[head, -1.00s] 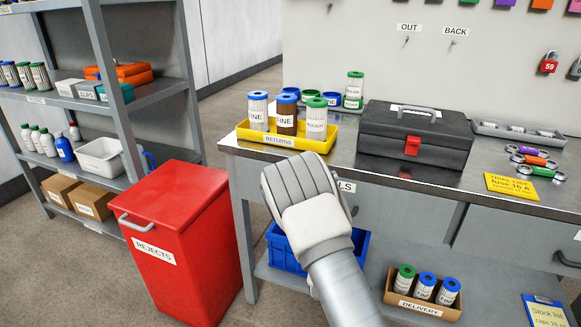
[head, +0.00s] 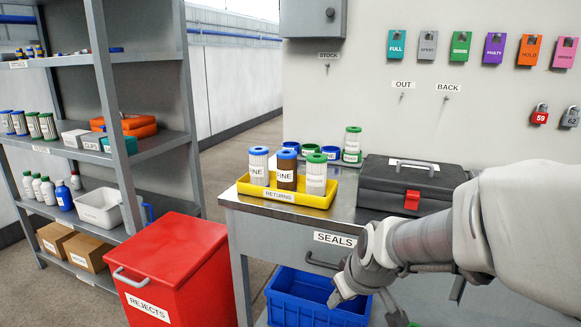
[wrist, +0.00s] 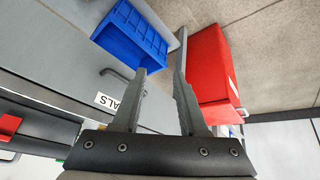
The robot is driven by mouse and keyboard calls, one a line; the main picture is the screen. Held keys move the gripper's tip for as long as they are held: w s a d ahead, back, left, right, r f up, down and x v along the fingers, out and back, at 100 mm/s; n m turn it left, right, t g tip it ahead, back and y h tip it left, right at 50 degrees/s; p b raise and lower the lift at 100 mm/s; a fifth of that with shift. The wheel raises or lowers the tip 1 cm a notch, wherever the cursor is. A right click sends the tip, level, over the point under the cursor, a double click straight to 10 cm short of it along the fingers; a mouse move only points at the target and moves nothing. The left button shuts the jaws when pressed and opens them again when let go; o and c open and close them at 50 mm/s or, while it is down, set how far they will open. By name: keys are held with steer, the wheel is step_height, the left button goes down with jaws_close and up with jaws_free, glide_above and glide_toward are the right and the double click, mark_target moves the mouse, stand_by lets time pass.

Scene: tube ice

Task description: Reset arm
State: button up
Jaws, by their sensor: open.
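My gripper (wrist: 160,95) shows in the wrist view with its two fingers apart and nothing between them. In the head view my arm comes in from the right, in front of the bench. My gripper (head: 362,300) hangs low there, in front of the bench drawers and by the blue crate (head: 300,297). Its fingers are partly hidden by the wrist and the lower frame edge. The wrist view shows the blue crate (wrist: 130,35) beyond the fingers and the red rejects bin (wrist: 212,75) to the right.
A yellow returns tray (head: 318,200) with several capped tubes stands on the bench's left end. A dark toolbox (head: 375,190) is beside it, partly behind my arm. The red rejects bin (head: 170,262) and a grey shelf unit (head: 115,150) stand left. Floor shows between shelf and bench.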

steer(key=s+d+r+m+h, duration=0.1)
steer(key=s+d+r+m, duration=0.1)
steer(key=s+r, duration=0.45)
steer(key=s+d+r+m, duration=0.2)
steer(key=s+r+m, duration=0.1)
steer(key=s, duration=0.7)
step_height(320, 180, up, 23)
steer(key=s+p, duration=0.1)
steer(key=p, duration=2.2)
steer(key=shift+a, duration=0.15)
